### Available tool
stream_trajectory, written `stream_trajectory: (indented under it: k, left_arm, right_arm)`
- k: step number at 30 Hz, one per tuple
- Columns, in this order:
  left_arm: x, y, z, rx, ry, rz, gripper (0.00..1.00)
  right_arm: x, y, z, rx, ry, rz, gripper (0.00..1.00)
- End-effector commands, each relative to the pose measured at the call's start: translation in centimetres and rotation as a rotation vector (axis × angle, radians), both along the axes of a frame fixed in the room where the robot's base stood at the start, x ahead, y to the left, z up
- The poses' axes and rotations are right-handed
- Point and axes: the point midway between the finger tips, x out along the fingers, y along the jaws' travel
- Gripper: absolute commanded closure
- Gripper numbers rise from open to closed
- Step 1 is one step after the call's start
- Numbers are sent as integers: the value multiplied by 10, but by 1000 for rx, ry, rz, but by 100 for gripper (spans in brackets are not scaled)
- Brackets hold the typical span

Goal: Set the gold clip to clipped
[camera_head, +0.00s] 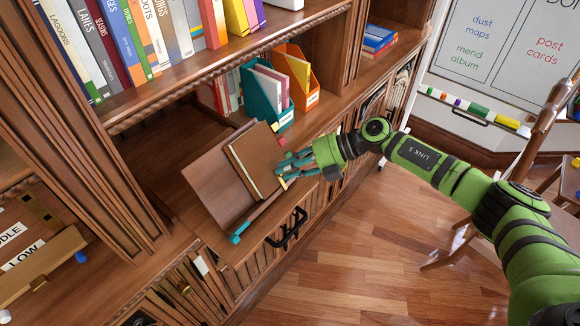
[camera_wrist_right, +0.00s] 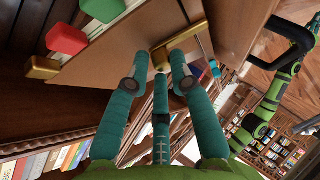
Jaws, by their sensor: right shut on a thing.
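A wooden book rest (camera_head: 212,184) stands on the cabinet ledge with a brown book (camera_head: 254,158) leaning on it. The gold clip (camera_head: 282,184) is at the book's lower right edge, small and partly covered by my fingers. In the right wrist view the gold clip (camera_wrist_right: 186,39) shows as a bar across the page edge, with its lower end among my fingertips. My right gripper (camera_head: 288,168) has teal fingers, which also show in the wrist view (camera_wrist_right: 160,66), closed around that end. The exact contact is partly hidden. My left gripper is not in view.
Teal (camera_head: 262,103) and orange (camera_head: 297,78) file holders stand behind the rest. A black handle (camera_head: 288,230) juts from the cabinet front. Open floor (camera_head: 340,265) lies at the lower right.

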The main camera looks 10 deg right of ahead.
Motion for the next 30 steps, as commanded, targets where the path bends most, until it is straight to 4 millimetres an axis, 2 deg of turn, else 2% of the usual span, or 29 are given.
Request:
stream_trajectory:
  k: [1,2,20,23,30]
  left_arm:
    - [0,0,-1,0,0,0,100]
    - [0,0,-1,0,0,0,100]
    - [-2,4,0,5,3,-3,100]
    - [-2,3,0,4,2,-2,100]
    - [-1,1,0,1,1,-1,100]
  right_arm:
    - [-7,3,-9,-8,15,17,69]
    - [-7,3,-9,-8,15,17,59]
    - [-3,-2,-2,-1,8,6,59]
    - [-5,-12,4,-3,7,5,59]
    - [-14,-56,27,-5,8,5,59]
